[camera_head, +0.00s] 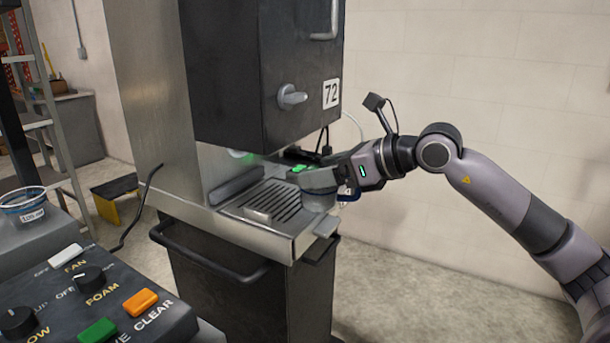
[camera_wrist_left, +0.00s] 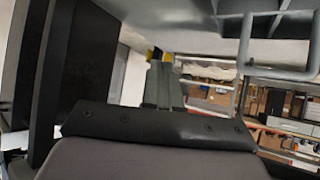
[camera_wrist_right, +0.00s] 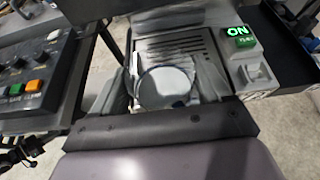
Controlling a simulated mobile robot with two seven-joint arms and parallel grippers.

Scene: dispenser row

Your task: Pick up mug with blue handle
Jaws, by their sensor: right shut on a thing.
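The grey mug (camera_head: 318,201) is at the right front of the drip grille under the dispenser, and its blue handle (camera_head: 350,195) shows at its right. In the right wrist view I look into the mug (camera_wrist_right: 164,86), which has a pale inside and a blue-edged rim; it looks upright. My right gripper (camera_head: 322,182) is shut on the mug, with one finger on each side in the right wrist view (camera_wrist_right: 164,92). I cannot tell whether the mug touches the grille. My left gripper (camera_wrist_left: 164,85) shows only in the left wrist view, its fingers together and empty.
The dispenser (camera_head: 262,75), numbered 72, hangs over the drip grille (camera_head: 275,200). A lit green ON switch (camera_wrist_right: 239,36) is beside the grille. A control panel (camera_head: 90,295) and a blue-rimmed container (camera_head: 24,207) are at the left. A stool (camera_head: 115,188) stands behind.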

